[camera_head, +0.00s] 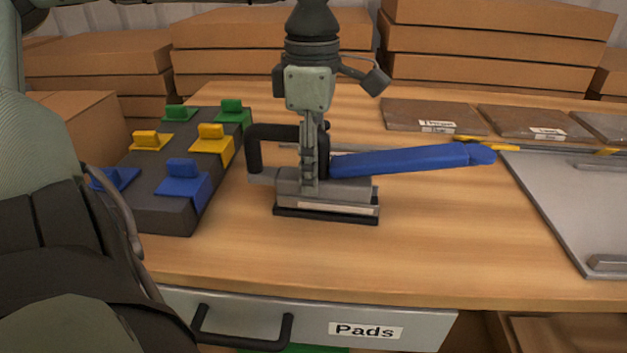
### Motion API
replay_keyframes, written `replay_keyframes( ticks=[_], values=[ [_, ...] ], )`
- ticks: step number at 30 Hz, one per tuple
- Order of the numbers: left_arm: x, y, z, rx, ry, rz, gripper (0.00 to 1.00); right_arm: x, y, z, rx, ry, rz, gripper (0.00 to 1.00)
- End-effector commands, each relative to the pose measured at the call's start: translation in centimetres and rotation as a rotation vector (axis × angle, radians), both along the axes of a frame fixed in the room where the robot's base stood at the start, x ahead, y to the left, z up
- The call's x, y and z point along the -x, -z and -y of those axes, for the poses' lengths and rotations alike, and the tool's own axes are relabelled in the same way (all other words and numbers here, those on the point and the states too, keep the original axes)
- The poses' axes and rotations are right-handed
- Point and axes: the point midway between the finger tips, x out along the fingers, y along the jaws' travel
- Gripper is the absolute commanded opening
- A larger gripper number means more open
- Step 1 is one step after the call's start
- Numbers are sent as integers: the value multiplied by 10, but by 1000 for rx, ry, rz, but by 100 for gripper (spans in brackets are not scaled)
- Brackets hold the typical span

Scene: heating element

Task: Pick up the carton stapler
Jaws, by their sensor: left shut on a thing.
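The carton stapler (345,192) is in the middle of the head view, near the table's front. It has a grey metal body with a pale label, a dark loop handle at the left and a long blue lever (405,160) reaching right. My left gripper (312,188) points straight down at the body, between the loop handle and the blue lever, and is shut on the stapler. The stapler looks level, at or very close to the tabletop. The fingers hide part of its middle. My right gripper is not in view.
A dark block (165,212) with green, yellow and blue pieces stands left of the stapler. Flat brown packs (430,117) and a grey metal plate (580,210) lie right. Cardboard boxes line the back. A drawer labelled "Pads" (365,331) is below the table (440,245). Bare wood lies before the stapler.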

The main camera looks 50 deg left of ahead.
Motion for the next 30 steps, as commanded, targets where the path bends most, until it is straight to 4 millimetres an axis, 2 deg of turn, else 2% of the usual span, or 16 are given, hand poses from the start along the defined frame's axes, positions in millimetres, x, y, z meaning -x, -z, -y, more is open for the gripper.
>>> replay_keyframes(
  ticks=[1, 5, 22, 26, 30],
  values=[
    [0, 0, 0, -1, 0, 1, 16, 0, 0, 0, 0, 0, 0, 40],
    [0, 0, 0, -1, 0, 1, 0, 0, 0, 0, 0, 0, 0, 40],
    [-1, -6, 0, -2, 0, 6, 0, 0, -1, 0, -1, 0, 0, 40],
    [-2, -16, 0, -1, -1, 7, 0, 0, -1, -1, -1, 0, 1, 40],
    [-2, -36, -1, -3, -1, 9, 0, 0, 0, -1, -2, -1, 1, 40]
  ],
)
